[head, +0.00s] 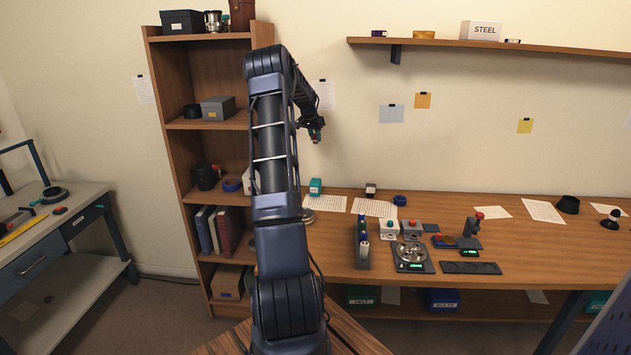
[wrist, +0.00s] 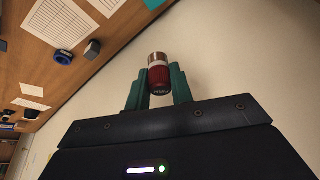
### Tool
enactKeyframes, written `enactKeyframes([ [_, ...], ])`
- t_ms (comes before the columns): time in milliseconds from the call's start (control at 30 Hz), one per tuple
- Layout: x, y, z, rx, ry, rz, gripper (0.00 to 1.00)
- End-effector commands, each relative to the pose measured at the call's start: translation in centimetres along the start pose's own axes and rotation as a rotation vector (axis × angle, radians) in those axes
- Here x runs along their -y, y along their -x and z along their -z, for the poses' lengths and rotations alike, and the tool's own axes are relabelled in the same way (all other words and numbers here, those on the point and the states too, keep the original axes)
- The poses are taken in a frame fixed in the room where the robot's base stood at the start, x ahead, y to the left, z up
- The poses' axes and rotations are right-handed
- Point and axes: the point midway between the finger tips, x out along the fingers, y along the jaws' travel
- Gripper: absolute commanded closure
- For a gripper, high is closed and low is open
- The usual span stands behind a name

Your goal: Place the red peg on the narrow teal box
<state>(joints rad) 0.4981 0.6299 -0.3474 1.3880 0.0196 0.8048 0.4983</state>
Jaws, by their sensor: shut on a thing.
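My gripper (wrist: 159,80) is shut on the red peg (wrist: 158,76), a short red cylinder with a pale band, held between teal fingers in the wrist view. In the head view my gripper (head: 317,134) is raised high above the back of the workbench, in front of the wall; the peg is too small to make out clearly there. A small upright teal box (head: 316,187) stands at the back left of the bench, below my gripper and apart from it. A teal box (wrist: 153,4) also shows at the top edge of the wrist view, partly cut off.
The wooden bench (head: 460,208) holds papers, a small dark box with a pale top (head: 371,190), a blue roll (head: 400,199), a scale (head: 412,255) and a bottle rack (head: 362,242). A tall shelf (head: 167,120) stands left. The air around my gripper looks clear.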

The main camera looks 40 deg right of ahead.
Motion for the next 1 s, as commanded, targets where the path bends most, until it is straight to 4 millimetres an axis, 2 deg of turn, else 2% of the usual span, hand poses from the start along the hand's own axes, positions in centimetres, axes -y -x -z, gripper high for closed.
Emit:
enactKeyframes([
  [167, 0.0, -2.8, -1.1, 0.004, 0.001, -0.002, 0.99],
  [600, 0.0, -11.6, -4.8, 0.003, 0.002, -0.001, 0.99],
  [800, 0.0, -13.8, -5.7, 0.001, 0.0, -0.001, 0.99],
  [1000, 0.0, -14.7, -6.1, 0.001, 0.0, -0.001, 0.99],
])
